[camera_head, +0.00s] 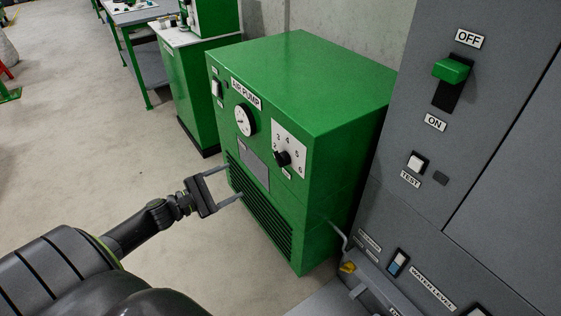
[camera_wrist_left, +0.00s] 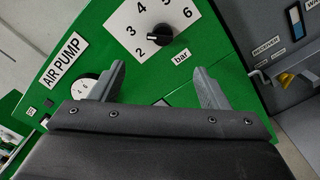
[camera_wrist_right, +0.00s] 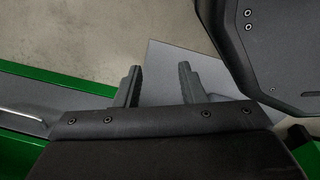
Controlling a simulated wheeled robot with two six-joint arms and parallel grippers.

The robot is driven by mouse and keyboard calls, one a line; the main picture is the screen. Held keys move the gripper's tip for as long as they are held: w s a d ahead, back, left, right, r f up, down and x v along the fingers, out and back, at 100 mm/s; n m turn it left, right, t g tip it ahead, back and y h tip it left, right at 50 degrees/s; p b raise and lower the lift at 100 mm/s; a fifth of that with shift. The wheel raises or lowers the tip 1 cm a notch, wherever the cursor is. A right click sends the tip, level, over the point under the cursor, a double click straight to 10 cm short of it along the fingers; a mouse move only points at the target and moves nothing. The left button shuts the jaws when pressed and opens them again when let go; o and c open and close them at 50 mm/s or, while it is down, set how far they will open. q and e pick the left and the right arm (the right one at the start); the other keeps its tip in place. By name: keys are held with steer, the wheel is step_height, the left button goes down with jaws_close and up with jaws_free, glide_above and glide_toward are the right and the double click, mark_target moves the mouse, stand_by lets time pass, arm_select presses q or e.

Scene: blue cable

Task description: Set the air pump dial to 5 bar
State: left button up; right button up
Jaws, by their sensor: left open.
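The green air pump (camera_head: 340,100) stands in the middle of the head view. Its dial is a black knob (camera_head: 283,158) on a white plate numbered 2 to 6. In the left wrist view the knob (camera_wrist_left: 160,34) has a small pale mark on its left side, towards 2 and 3; the exact setting cannot be told. My left gripper (camera_head: 234,182) is open and empty, in front of the pump, left of and below the knob, apart from it. In the left wrist view the knob lies beyond the fingertips (camera_wrist_left: 158,68). My right gripper (camera_wrist_right: 160,68) is open and empty, outside the head view.
A round gauge (camera_head: 245,120) and a switch (camera_head: 216,88) sit left of the knob. A grey cabinet (camera_head: 500,130) with a green lever (camera_head: 451,71) stands close on the right. A green cabinet (camera_head: 186,90) is behind. The floor (camera_head: 90,140) on the left is clear.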

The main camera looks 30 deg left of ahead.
arm_select(q)
steer(key=w+b, duration=0.2)
steer(key=b, duration=0.2)
arm_select(e)
steer(key=shift+w+a+r+b, duration=1.35)
steer(key=shift+w+b, duration=1.15)
steer(key=shift+w, duration=2.15)
step_height(320, 180, up, 8)
steer(key=w+a+m+y+b, duration=0.1)
steer(key=w+b, duration=0.1)
steer(key=b, duration=0.2)
arm_select(q)
steer(key=p, duration=0.2)
glide_toward(277, 160)
steer(key=shift+w, duration=0.85)
steer(key=x, duration=0.2)
steer(key=p+x, duration=0.1)
steer(key=x, duration=0.2)
steer(key=p+x, duration=0.1)
steer(key=x, duration=0.1)
steer(key=shift+w+d, duration=0.25)
steer(key=shift+d, duration=0.25)
steer(key=shift+w+d, duration=0.2)
steer(key=shift+w, duration=0.3)
arm_select(e)
steer(key=s+d+f, duration=0.2)
steer(key=s+f, duration=0.1)
steer(key=f, duration=0.6)
steer(key=shift+f+h, duration=0.3)
steer(key=shift+f, duration=0.05)
